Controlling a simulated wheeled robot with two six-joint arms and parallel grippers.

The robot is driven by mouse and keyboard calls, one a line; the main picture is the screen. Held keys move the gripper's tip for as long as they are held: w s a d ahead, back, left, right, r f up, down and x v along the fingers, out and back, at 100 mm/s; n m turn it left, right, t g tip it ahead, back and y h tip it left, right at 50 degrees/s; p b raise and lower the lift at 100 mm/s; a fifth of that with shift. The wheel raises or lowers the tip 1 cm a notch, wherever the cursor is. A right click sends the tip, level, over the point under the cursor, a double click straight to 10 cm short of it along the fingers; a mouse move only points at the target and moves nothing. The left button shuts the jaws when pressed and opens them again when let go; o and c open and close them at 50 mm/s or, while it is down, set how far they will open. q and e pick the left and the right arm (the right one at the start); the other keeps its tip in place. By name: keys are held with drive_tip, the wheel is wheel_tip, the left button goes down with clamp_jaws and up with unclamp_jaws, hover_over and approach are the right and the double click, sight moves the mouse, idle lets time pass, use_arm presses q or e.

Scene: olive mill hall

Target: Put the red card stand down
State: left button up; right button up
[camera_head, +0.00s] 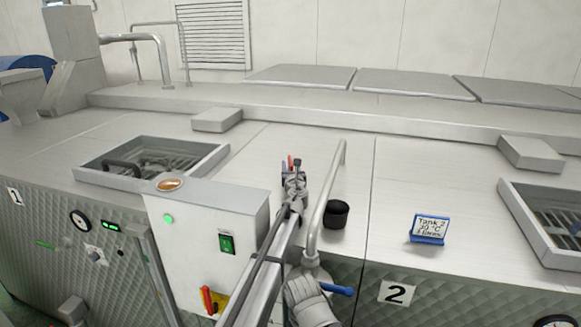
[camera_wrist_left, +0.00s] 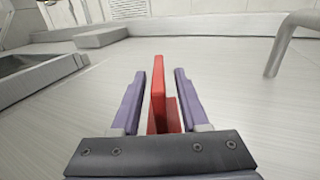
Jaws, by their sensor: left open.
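The red card stand (camera_wrist_left: 158,95) stands upright on the steel counter top in the left wrist view, between the two purple fingers of my left gripper (camera_wrist_left: 157,103). The gripper is open, with a gap on each side of the stand. In the head view only a thin red edge of the stand (camera_head: 290,162) shows at the tip of my left gripper (camera_head: 293,170); the arm hides most of it. My right gripper is not in view.
A bent steel pipe (camera_head: 327,195) rises close to the right of my left arm, with a black cup (camera_head: 336,215) beside it. A control box (camera_head: 208,205) is at left. Counter behind the gripper is clear.

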use_arm(q)
drive_tip(key=shift+r, duration=0.25)
drive_tip(key=s, duration=0.7)
drive_tip(key=shift+s+d+f, duration=0.1)
drive_tip(key=shift+s+d, duration=0.15)
drive_tip(key=shift+d, duration=0.05)
drive_tip(key=shift+a, duration=0.1)
